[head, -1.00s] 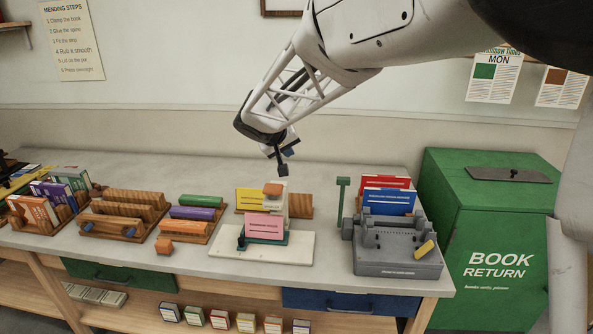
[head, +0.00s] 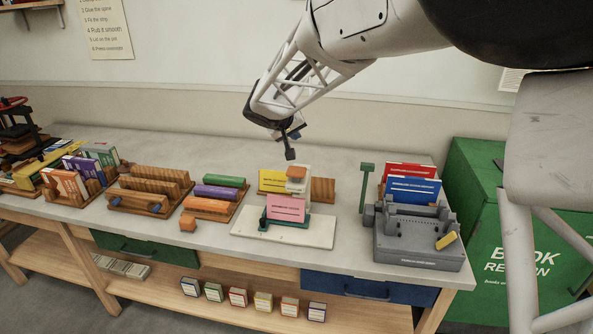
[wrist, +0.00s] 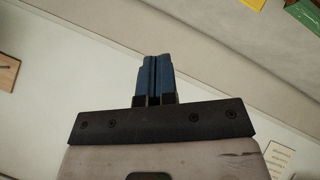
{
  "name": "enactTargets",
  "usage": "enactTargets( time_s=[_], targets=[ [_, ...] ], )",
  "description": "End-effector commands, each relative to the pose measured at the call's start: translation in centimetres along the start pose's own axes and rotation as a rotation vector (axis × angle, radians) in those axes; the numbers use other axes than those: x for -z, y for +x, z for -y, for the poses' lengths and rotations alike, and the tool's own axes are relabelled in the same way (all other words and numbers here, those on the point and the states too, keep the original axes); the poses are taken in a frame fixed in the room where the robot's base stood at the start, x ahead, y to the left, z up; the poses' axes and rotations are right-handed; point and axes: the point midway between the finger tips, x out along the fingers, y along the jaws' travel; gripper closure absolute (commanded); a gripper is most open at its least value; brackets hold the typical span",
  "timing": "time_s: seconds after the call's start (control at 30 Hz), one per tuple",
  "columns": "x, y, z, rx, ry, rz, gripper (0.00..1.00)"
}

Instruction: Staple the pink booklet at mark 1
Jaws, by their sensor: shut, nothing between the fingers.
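The pink booklet (head: 286,209) stands in a dark teal holder (head: 284,223) on a white base board (head: 249,232) at the middle of the bench. Behind it rises a white upright (head: 305,187) with an orange-brown block (head: 297,173) at its top. I cannot make out mark 1 on the booklet. My gripper (head: 291,153) hangs above and behind this upright, apart from it. In the wrist view its blue fingers (wrist: 155,72) are pressed together with nothing between them.
A yellow booklet (head: 272,181) stands in a wooden rack behind. A grey machine (head: 418,236) with a green lever (head: 367,170) stands to the right, before a green return box (head: 478,190). Wooden racks (head: 150,190) and a small orange block (head: 188,223) lie left. Bare bench shows in front.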

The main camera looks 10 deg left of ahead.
Motion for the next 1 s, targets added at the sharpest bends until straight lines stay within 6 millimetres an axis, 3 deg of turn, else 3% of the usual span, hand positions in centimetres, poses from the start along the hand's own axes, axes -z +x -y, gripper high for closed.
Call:
enactTargets(
  time_s=[1.0],
  targets=[
    [-4.1, 5.7, 4.1, 0.0, 0.0, 0.0, 1.0]
  ],
)
